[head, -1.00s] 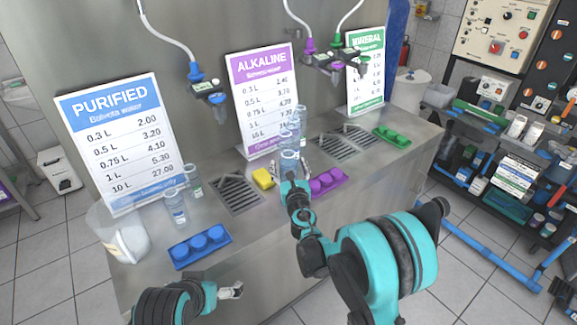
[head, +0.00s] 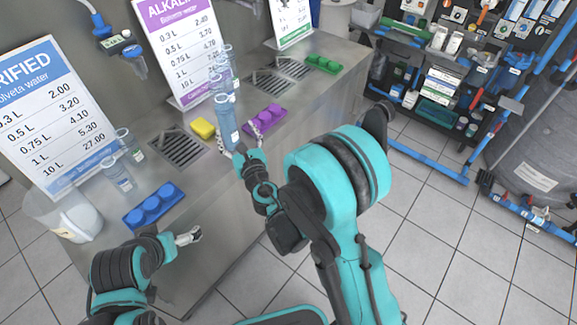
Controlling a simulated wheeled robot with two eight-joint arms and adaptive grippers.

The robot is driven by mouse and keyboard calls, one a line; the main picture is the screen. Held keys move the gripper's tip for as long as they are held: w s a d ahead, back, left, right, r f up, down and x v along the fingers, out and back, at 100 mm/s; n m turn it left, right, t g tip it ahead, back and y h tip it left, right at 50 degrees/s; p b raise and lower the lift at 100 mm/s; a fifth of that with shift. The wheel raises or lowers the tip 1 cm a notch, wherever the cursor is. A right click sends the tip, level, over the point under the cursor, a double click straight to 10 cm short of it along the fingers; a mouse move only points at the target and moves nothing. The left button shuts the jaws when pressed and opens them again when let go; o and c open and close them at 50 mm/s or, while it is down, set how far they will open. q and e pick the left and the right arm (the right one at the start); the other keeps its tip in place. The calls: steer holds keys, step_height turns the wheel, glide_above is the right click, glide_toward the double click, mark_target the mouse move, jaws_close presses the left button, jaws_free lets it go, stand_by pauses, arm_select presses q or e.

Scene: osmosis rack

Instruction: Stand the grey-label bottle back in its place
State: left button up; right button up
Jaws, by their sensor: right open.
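A clear bluish bottle (head: 226,118) stands upright near the counter's front edge. Its label looks pale, but I cannot tell its colour for sure. My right gripper (head: 240,137) is open just in front of this bottle, one finger on each side of its lower part; I cannot tell if they touch it. More bottles (head: 221,62) stand close behind it, partly hidden by one another. Two more bottles stand at the left, a nearer one (head: 118,176) and one behind it (head: 130,147). My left gripper (head: 190,236) is low before the counter, its opening unclear.
A blue tray (head: 153,206) and a white tub (head: 70,218) are nearer left. A green tray (head: 322,63) is farther back.

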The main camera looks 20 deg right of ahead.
steer(key=s+d+r+m+g+h, duration=0.25)
steer(key=s+d+m, duration=0.25)
steer(key=d+m, duration=0.5)
steer(key=s+d+r+m+g+h, duration=0.25)
steer(key=s+d+m+h, duration=0.35)
steer(key=m, duration=0.7)
steer(key=s+f+m+g+y, duration=0.2)
steer(key=s+f+m+g, duration=0.1)
steer(key=s+m, duration=0.4)
steer(key=s+f+m+g+y, duration=0.2)
steer(key=s+f+m+y, duration=0.1)
steer(key=s+m, duration=0.4)
steer(key=s, duration=0.3)
steer(key=shift+a+m+g+y, duration=0.2)
steer(key=shift+m+g+y, duration=0.1)
steer(key=shift+g+y, duration=0.1)
